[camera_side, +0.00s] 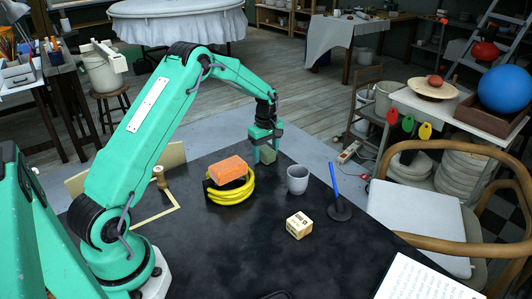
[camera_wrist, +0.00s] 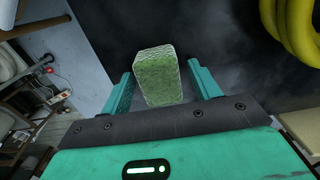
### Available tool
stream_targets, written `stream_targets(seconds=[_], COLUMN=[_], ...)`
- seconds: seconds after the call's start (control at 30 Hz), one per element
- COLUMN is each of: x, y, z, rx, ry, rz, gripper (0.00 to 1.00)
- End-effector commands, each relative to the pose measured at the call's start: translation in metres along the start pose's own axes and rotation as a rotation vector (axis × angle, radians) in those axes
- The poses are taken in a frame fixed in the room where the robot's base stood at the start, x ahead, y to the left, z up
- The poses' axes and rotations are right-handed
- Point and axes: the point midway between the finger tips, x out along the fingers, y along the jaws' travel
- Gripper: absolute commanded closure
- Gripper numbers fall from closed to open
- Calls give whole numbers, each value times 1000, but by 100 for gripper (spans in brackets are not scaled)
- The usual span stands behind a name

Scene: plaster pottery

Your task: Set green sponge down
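The green sponge (camera_wrist: 158,76) is a pale green block standing between the two fingers of my gripper (camera_wrist: 164,88) in the wrist view. Narrow dark gaps show between it and each finger, so the fingers look open around it. In the side view my gripper (camera_side: 266,146) points down near the far edge of the black table. The sponge (camera_side: 269,156) shows low between its fingers, at or very near the tabletop. The fingers partly hide it, and I cannot see its underside.
An orange block (camera_side: 228,169) lies on a coiled yellow ring (camera_side: 231,192) left of my gripper. A grey cup (camera_side: 297,180) stands close on the right. The table's front middle is clear.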

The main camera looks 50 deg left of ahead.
Motion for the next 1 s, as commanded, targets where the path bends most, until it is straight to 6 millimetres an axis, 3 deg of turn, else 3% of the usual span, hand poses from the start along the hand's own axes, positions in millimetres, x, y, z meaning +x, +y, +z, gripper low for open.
stream_targets(seconds=[0.27,0.47,1.0], x=[-2,-14,-95], y=[0,1,1], z=[0,0,0], rx=[0,0,0], ry=[0,1,1], rz=[0,3,4], gripper=[38,38,38])
